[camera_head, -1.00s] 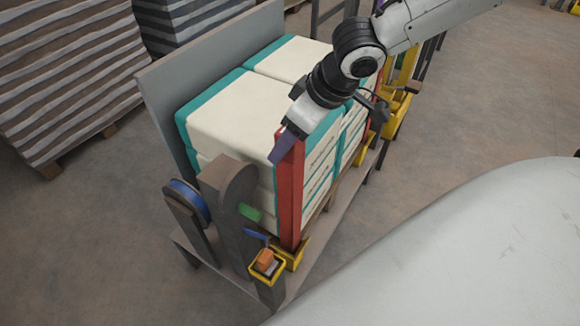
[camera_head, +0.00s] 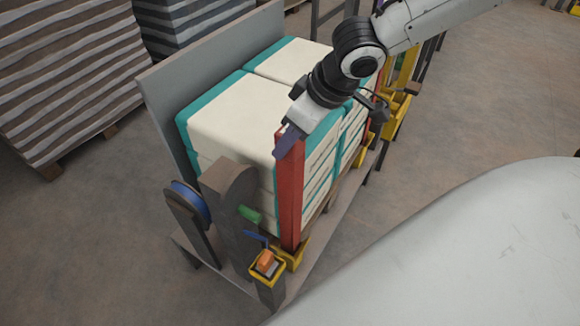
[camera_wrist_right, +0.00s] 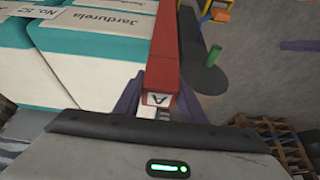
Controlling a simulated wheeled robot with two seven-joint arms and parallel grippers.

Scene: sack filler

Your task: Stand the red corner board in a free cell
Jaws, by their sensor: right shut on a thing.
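The red corner board (camera_head: 290,195) stands roughly upright at the near corner of the stacked sacks in the head view. Its lower end is at a yellow holder (camera_head: 293,256); I cannot tell whether it is seated there. My right gripper (camera_head: 288,143) is shut on the board's top end. In the right wrist view, the purple fingers (camera_wrist_right: 160,103) flank the board (camera_wrist_right: 165,50), whose end carries a white label with an "A". A second red upright piece (camera_head: 367,130) shows partly behind my right arm. My left gripper is not in view.
Cream and teal sacks (camera_head: 225,110) stand stacked beside the board, before a grey back panel (camera_head: 155,95). A grey post with a green knob (camera_head: 249,214), a blue reel (camera_head: 188,200) and a yellow box with an orange piece (camera_head: 266,262) are close by.

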